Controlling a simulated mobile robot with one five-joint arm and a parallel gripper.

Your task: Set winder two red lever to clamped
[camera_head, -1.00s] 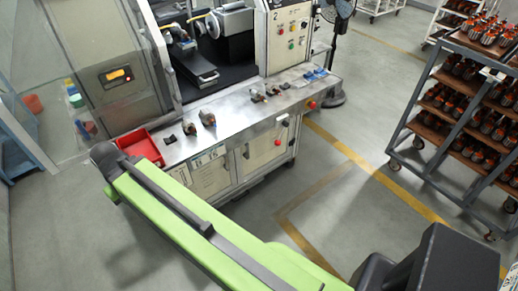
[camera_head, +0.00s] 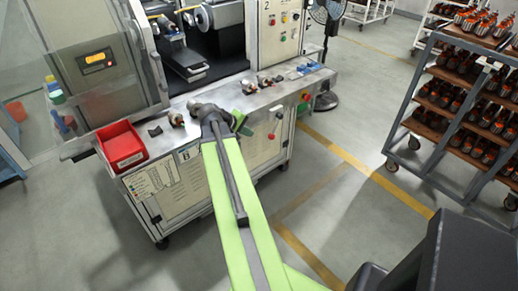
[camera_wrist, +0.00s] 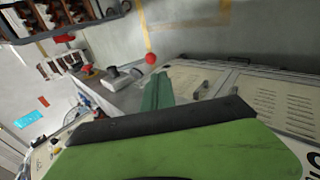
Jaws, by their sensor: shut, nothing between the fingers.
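Winder two is the machine whose control panel (camera_head: 283,22) carries a "2", above a metal bench. A small red knob (camera_head: 272,136) shows on the bench front, just right of my gripper (camera_head: 243,122). A second red knob (camera_head: 306,97) sits at the bench's right end. In the wrist view a round red ball (camera_wrist: 151,58) stands out beyond the green fingers (camera_wrist: 157,92), apart from them. I cannot tell for sure which red knob is the lever's, nor its setting. My gripper is shut and empty, at the bench's front edge. The arm hides part of the bench front.
A red bin (camera_head: 122,147) sits at the bench's left end. Several armatures (camera_head: 177,118) lie on the bench top. A fan (camera_head: 326,95) stands behind the right end. A rack of armatures (camera_head: 455,100) is at right. The floor between is clear.

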